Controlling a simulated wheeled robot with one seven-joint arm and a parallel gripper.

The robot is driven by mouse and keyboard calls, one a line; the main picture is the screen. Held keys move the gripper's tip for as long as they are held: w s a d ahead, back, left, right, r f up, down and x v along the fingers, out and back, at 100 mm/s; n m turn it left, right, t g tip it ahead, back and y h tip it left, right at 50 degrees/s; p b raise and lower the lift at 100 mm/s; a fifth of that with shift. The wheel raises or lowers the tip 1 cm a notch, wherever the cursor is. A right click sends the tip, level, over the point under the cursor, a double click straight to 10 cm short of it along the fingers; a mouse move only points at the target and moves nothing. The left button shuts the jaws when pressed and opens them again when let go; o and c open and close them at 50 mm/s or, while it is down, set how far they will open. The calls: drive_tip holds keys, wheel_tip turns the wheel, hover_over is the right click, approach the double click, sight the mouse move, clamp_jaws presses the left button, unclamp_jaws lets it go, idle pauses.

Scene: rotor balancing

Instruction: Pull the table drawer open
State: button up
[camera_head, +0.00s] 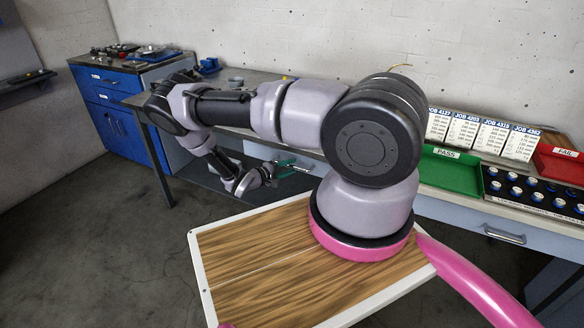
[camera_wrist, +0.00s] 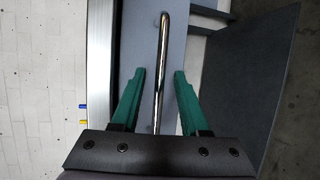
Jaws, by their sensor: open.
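The table drawer's light blue-grey front (camera_wrist: 140,35) fills the middle of the wrist view, with a long chrome bar handle (camera_wrist: 164,45) on it. My gripper (camera_wrist: 159,76) has its two green fingers open, one on each side of the handle. The handle runs between them, and a gap shows on both sides. In the head view my gripper (camera_head: 284,167) is small, beneath the table's front edge, and the drawer front (camera_head: 258,152) is partly hidden behind my arm.
The workbench (camera_head: 240,78) runs along the wall. Another drawer handle (camera_head: 505,236) is at the right. A green PASS tray (camera_head: 450,171), a red FAIL tray (camera_head: 560,160) and job cards (camera_head: 490,133) stand on top. A blue cabinet (camera_head: 112,110) is at left. The floor before the bench's left end is clear.

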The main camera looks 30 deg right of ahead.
drive_tip(key=shift+w+d+f, duration=0.1)
drive_tip(key=shift+w+d, duration=0.05)
drive_tip(key=shift+d, duration=0.4)
clamp_jaws()
idle(1.1)
